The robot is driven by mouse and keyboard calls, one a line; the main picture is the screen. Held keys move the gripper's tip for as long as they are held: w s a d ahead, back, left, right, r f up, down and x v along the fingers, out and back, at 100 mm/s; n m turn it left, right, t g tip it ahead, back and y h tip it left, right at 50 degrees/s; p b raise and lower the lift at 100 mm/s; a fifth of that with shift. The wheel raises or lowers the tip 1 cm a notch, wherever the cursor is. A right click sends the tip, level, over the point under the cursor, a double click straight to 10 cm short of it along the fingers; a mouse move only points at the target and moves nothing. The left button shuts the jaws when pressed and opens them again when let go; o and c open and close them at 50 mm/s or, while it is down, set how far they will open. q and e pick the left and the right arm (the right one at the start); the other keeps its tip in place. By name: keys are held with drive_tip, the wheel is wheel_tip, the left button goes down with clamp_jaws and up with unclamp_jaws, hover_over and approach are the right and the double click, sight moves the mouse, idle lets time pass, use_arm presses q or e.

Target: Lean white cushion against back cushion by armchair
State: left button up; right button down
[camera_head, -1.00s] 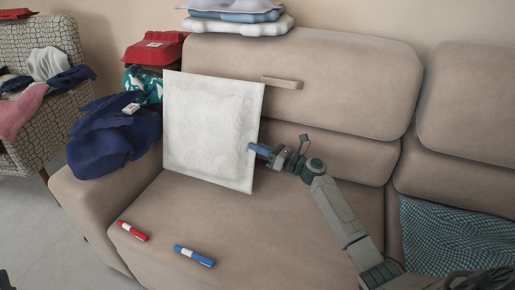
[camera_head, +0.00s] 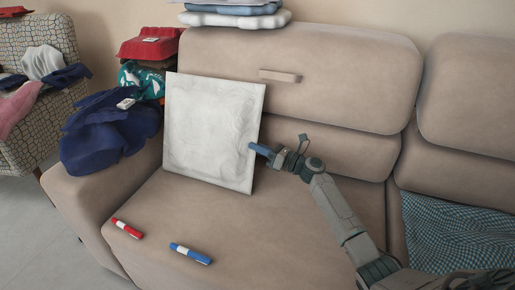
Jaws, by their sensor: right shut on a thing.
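The white square cushion (camera_head: 210,128) stands on the sofa seat at its left end, tilted back toward the beige back cushion (camera_head: 335,75). My right gripper (camera_head: 256,149) is at the cushion's right edge and is shut on it; the fingertips are partly hidden. The patterned armchair (camera_head: 35,125) stands at the far left, beyond the sofa's left armrest. I cannot tell whether the white cushion's top touches the back cushion. My left gripper is not in view.
A red marker (camera_head: 127,229) and a blue marker (camera_head: 191,254) lie on the seat front. Dark blue cloth (camera_head: 100,135) covers the left armrest, with a red folded item (camera_head: 150,46) behind. A checked cloth (camera_head: 455,235) lies at right. Folded fabrics (camera_head: 235,17) sit atop the sofa back.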

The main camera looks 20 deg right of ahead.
drive_tip(key=c, duration=1.4)
unclamp_jaws()
drive_tip(key=shift+c, duration=0.2)
drive_tip(key=shift+f, duration=0.1)
drive_tip(key=v, duration=1)
drive_tip(key=shift+s+d+p, duration=0.25)
drive_tip(key=shift+d+p, duration=0.05)
drive_tip(key=shift+p, duration=0.15)
